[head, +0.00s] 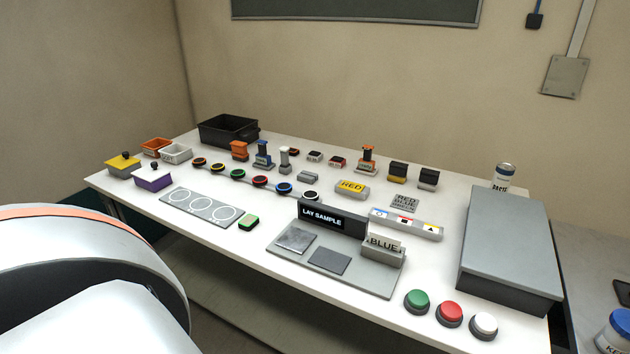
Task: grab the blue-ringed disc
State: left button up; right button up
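The blue-ringed disc (284,188) is small and dark, with a blue ring on top. It lies on the white table in a slanting row of similar dark discs, between a red-ringed disc (260,181) and a white-ringed disc (311,195). Nothing covers it. Neither gripper shows in the head view, so their positions and whether they hold anything are hidden. Only large white curved parts of my own body show at the lower left.
A grey plate with three circles (201,206) lies in front of the row. A "LAY SAMPLE" sign (322,217) stands close right of the disc. Stamps, blocks and a black bin (228,130) stand behind. A grey box (509,240) fills the right end.

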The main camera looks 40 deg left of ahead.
aim_at(285, 188)
jog(key=u, duration=1.55)
jog(key=j+z, duration=0.3)
jog(key=j, duration=0.35)
jog(key=j+z, duration=0.3)
jog(key=j, duration=0.35)
